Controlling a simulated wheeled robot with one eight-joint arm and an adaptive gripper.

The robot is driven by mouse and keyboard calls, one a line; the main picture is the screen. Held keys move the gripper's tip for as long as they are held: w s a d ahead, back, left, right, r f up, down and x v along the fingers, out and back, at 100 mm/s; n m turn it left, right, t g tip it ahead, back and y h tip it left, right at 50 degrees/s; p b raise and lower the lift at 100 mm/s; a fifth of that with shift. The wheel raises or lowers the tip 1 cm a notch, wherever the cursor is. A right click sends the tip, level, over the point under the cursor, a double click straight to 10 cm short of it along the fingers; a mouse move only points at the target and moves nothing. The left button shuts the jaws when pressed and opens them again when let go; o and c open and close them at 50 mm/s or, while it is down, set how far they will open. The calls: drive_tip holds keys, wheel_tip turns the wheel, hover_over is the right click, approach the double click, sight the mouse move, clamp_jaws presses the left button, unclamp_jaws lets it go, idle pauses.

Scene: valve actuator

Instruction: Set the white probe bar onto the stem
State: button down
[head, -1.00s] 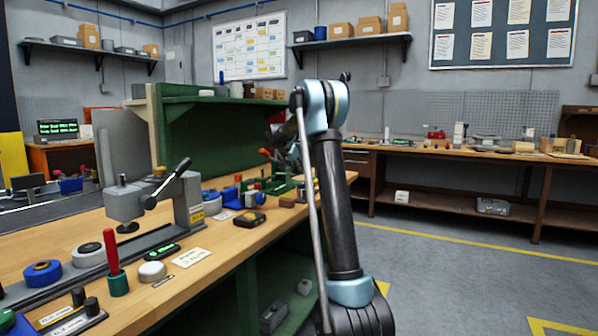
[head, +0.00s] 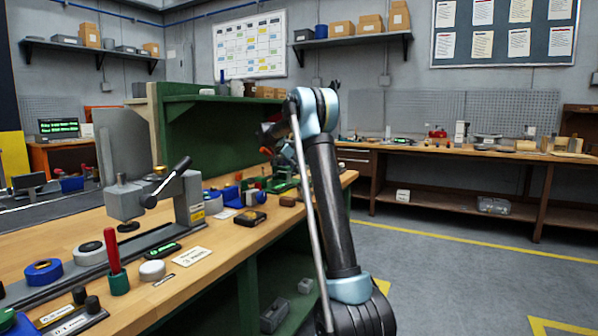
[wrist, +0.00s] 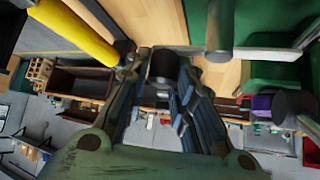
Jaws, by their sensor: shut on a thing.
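My gripper (wrist: 160,78) points away from the wrist camera, its dark fingers on either side of a dark round piece. It is shut on the white probe bar (wrist: 255,54), a pale bar that runs crosswise at the fingertips and out to the right. The part of the bar in the grip is mostly hidden. A grey-green upright rod (wrist: 220,22), which may be the stem, shows just beyond the bar. I cannot tell whether bar and rod touch. In the head view my gripper (head: 272,135) is small and partly hidden by my arm above the bench's far end.
The wooden bench (head: 225,240) carries a grey press (head: 145,195) with a black-knobbed lever, a red-handled tool (head: 114,262) and a blue roll (head: 43,271). A green panel (head: 215,135) stands behind. A yellow cylinder (wrist: 75,30) shows left in the wrist view. The right floor is clear.

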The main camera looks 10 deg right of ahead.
drive_tip(key=shift+s+a+f, duration=0.1)
drive_tip(key=shift+a+f, duration=0.05)
drive_tip(key=shift+a, duration=0.2)
drive_tip(key=c, duration=1.4)
unclamp_jaws()
drive_tip(key=shift+o, duration=0.2)
drive_tip(key=v, duration=1.2)
drive_tip(key=shift+d, duration=0.15)
